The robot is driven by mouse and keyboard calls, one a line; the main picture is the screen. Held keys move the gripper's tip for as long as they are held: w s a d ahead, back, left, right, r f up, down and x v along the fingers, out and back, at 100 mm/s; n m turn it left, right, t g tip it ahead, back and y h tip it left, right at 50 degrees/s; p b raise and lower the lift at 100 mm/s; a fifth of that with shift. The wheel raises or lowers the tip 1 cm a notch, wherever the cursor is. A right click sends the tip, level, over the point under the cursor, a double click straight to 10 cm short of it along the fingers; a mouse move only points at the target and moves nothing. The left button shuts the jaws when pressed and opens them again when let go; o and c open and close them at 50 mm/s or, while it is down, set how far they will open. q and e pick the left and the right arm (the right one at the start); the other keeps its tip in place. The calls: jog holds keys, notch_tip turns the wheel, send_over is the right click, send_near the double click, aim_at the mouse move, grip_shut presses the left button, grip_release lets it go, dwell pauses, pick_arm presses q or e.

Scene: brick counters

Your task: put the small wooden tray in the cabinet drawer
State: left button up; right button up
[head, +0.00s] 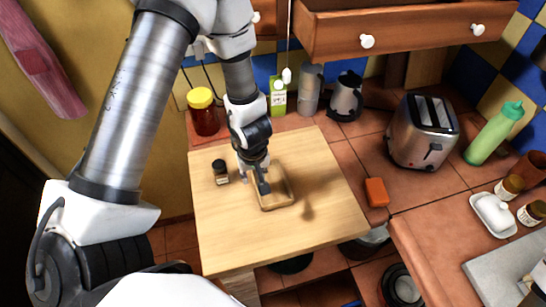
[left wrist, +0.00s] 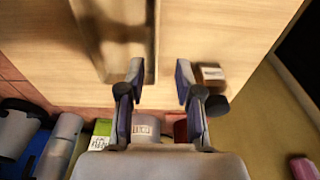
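The small wooden tray (head: 288,184) lies on the light wooden table top. It is a shallow rectangle with raised rims, and in the left wrist view (left wrist: 152,40) its near end is close to the fingertips. My left gripper (head: 258,181) points down at the tray's left side and hides part of it. In the left wrist view its fingers (left wrist: 158,76) are spread apart, with the tray's side rim lying between their lines; I cannot tell whether they touch it. The cabinet drawer (head: 408,34), brown with white knobs, is at the top. My right gripper is not in view.
A small dark-capped jar (head: 221,173) stands just left of the gripper. A yellow-lidded jar (head: 203,112), green carton (head: 278,97), toaster (head: 422,131) and orange block (head: 376,192) are on the tiled counter. The front and right of the table top (head: 245,240) are clear.

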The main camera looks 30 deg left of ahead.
aim_at(255, 185)
pick_arm(q)
jog(key=shift+s+d+f+b, duration=0.1)
jog(key=shift+s+f+b, duration=0.1)
jog(key=shift+f, duration=0.35)
jog(key=shift+s+f+b, duration=0.15)
jog(key=shift+f, duration=0.4)
jog(key=f, duration=0.1)
jog(key=w+f, duration=0.1)
jog(key=f, duration=0.2)
jog(key=shift+w+b, duration=0.4)
jog(key=shift+s+a, duration=0.15)
jog(key=shift+a, duration=0.05)
jog(key=shift+s+r, duration=0.1)
jog(key=shift+s, duration=0.05)
jog(key=shift+c, duration=1.4)
grip_shut()
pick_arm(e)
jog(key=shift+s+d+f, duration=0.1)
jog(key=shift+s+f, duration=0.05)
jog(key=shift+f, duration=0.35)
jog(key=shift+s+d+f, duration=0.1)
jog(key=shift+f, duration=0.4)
